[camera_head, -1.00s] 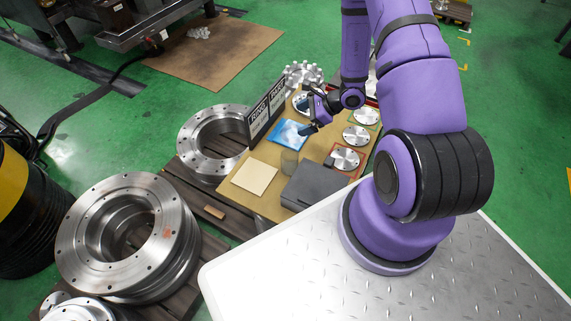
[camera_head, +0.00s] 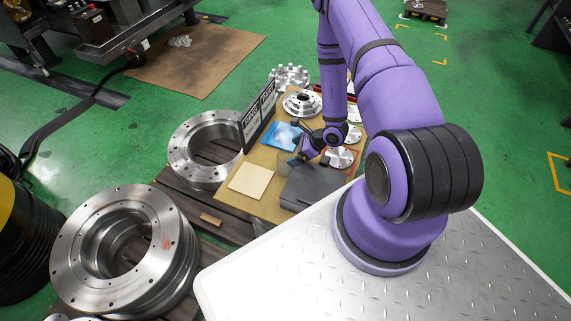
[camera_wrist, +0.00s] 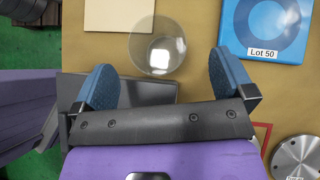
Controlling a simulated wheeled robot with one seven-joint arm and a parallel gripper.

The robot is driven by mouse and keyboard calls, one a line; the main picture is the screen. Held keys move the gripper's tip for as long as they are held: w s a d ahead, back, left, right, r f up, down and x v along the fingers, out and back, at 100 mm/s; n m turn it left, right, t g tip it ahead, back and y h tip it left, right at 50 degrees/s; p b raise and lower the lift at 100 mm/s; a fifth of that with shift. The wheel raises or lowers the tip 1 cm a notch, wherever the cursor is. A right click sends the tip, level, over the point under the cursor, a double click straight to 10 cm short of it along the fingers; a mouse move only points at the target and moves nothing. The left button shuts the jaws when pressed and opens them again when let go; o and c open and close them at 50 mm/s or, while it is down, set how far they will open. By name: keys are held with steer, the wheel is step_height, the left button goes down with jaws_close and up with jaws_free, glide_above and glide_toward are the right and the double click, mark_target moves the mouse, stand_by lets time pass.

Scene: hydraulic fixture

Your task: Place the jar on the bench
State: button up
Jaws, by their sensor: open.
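The jar is a clear, see-through cylinder. In the wrist view the jar (camera_wrist: 157,47) lies just ahead of and partly between my fingers, over the tan bench top (camera_wrist: 108,48). In the head view the jar (camera_head: 284,165) stands upright on the bench (camera_head: 259,206), beside a dark grey box. My gripper (camera_head: 299,154) is close above and beside the jar there. In the wrist view my gripper (camera_wrist: 164,72) is open, its blue pads wide apart with nothing clamped between them. The jar's depth relative to the pads is hard to tell.
The grey box (camera_head: 312,190) sits on the near side. A beige square plate (camera_head: 251,178) lies left of the jar. A blue Lot 50 pad (camera_wrist: 265,28) lies to its right in the wrist view. A black sign (camera_head: 258,115) stands on the left edge. Metal discs (camera_head: 341,157) line the right side.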

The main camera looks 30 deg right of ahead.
mark_target(286, 156)
steer(key=shift+x, duration=2.6)
steer(key=shift+s+a, duration=0.15)
steer(key=shift+a, duration=0.05)
steer(key=c, duration=1.1)
steer(key=shift+r, duration=0.1)
